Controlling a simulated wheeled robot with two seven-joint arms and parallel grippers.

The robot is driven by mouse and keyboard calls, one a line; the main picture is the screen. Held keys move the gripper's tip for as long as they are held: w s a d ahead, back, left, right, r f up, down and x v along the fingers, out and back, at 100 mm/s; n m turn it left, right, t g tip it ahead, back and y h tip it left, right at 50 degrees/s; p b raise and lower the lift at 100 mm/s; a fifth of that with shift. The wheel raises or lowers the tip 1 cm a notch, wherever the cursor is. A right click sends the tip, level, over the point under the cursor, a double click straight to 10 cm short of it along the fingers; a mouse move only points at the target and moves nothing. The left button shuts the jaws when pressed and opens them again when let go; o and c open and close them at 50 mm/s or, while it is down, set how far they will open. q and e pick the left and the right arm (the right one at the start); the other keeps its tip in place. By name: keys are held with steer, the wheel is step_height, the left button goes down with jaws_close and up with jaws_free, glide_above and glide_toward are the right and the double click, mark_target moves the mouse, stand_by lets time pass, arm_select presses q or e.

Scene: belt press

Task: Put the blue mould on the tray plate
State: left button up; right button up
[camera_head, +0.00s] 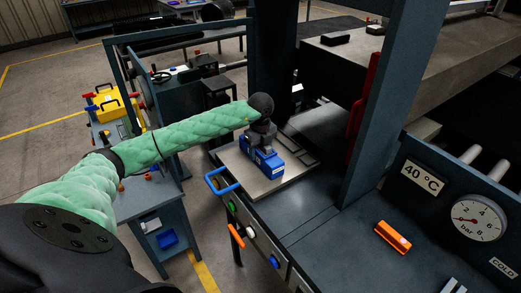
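The blue mould (267,163) is a small blue block with pale markings on its side. It is on or just above the grey metal tray plate (249,183), near its middle; I cannot tell whether its underside touches. My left arm, in a green sleeve, reaches in from the left. My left gripper (262,143) is dark and points down at the mould's top, touching or very close to it. Its fingertips are too small and dark to tell whether they grip. My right gripper is not in view.
A blue handle (221,183) sticks out from the tray plate's left side. A dark blue press post (378,130) and a red bar (363,105) stand to the right. An orange block (393,238) lies on the dark panel. A yellow case (112,104) is on the left bench.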

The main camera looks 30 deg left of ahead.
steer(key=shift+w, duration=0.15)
arm_select(q)
steer(key=o, duration=1.4)
steer(key=shift+c, duration=0.2)
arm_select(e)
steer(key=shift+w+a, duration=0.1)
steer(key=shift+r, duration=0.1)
arm_select(q)
steer(key=shift+r, duration=0.1)
steer(key=shift+r+b, duration=0.35)
steer(key=shift+b, duration=0.1)
step_height(320, 180, up, 4)
steer(key=b, duration=0.2)
steer(key=shift+r+b, duration=0.15)
steer(key=shift+b, duration=0.2)
step_height(320, 180, up, 6)
steer(key=b, duration=0.2)
steer(key=shift+b, duration=0.35)
steer(key=shift+r, duration=0.45)
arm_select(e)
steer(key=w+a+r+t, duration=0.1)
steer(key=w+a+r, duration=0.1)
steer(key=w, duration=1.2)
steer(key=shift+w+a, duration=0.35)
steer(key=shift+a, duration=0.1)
